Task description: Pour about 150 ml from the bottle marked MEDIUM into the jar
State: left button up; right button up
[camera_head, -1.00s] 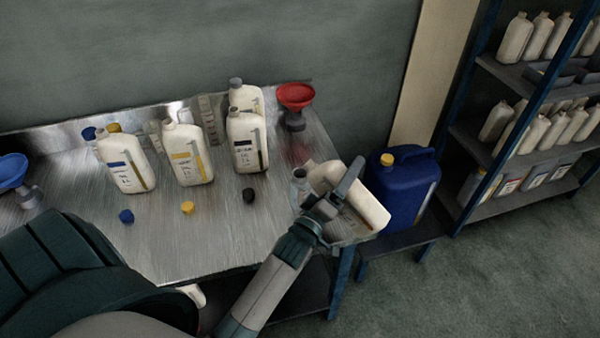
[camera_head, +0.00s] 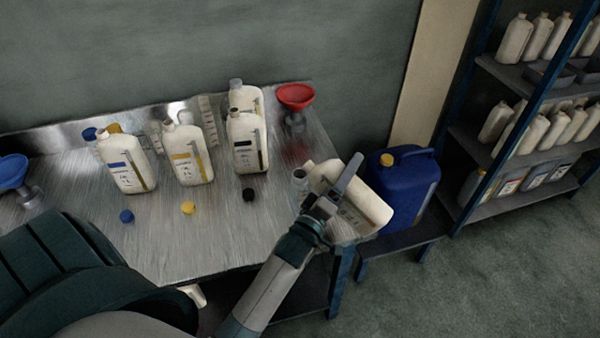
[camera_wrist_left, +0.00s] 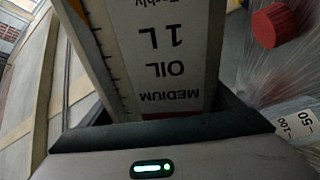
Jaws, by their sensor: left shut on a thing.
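My left gripper (camera_head: 335,197) is shut on the MEDIUM bottle (camera_head: 368,203), a cream bottle held strongly tilted at the table's right end. Its neck points up-left, towards the jar (camera_head: 300,180), a small clear vessel beside and below it. I cannot tell whether oil is flowing or how full the jar is. In the left wrist view, the bottle's label (camera_wrist_left: 175,60) reads MEDIUM OIL 1 L upside down. A scale marked 50 and 100 (camera_wrist_left: 296,124) shows at the right, near a red cap (camera_wrist_left: 275,26). My right gripper is not in view.
Cream bottles with blue (camera_head: 126,165), yellow (camera_head: 188,155) and black (camera_head: 246,141) labels stand on the metal table (camera_head: 220,235), their caps in front. A red funnel (camera_head: 295,96) stands behind. A blue canister (camera_head: 402,190) is close right of the held bottle.

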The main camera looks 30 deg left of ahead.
pick_arm(q)
jog(key=shift+r+n+p, duration=0.3)
jog(key=shift+r+n, duration=0.3)
dwell(0.7)
jog(key=shift+w+a+r+n+y+p, duration=0.15)
jog(key=shift+a+r+n+p, duration=0.2)
jog(key=shift+n+p, duration=0.3)
jog(key=shift+s+a+r+n+y+p, duration=0.2)
jog(key=shift+r+n+p, duration=0.25)
jog(key=shift+p, duration=0.4)
dwell(4.5)
jog(key=f+m+b, duration=0.1)
jog(key=d+f+m+b, duration=0.1)
jog(key=m+b, duration=0.1)
jog(key=shift+f, duration=0.25)
jog(key=shift+b, duration=0.3)
